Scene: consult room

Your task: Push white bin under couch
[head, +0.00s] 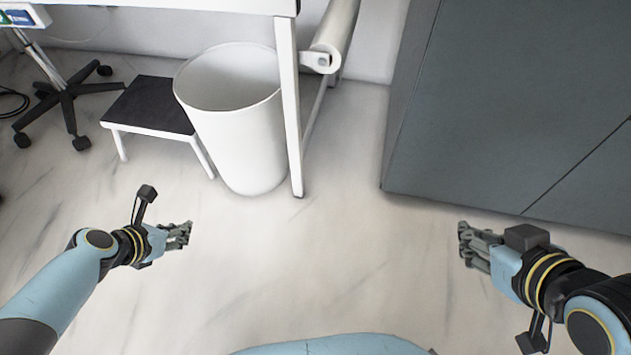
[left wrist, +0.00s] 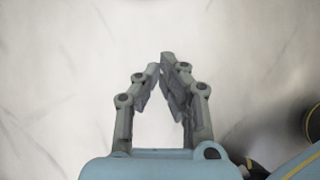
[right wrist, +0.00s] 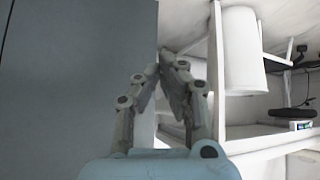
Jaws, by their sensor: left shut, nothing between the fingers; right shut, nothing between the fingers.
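The white bin (head: 238,135) stands upright on the floor in the head view, partly behind a white leg of the couch (head: 290,110). Its rim is just below the couch's white edge, and much of its body sits in front of the couch. The bin also shows sideways in the right wrist view (right wrist: 243,50). My left gripper (head: 189,233) is shut and empty over bare floor, nearer to me than the bin and to its left. My right gripper (head: 463,240) is shut and empty at the right, near the grey cabinet, well apart from the bin.
A white step stool (head: 150,105) with a black top stands left of the bin, close to it. A wheeled stand base (head: 66,95) is at the far left. A paper roll (head: 335,35) hangs at the couch end. A grey cabinet (head: 510,100) fills the right. The middle floor is clear.

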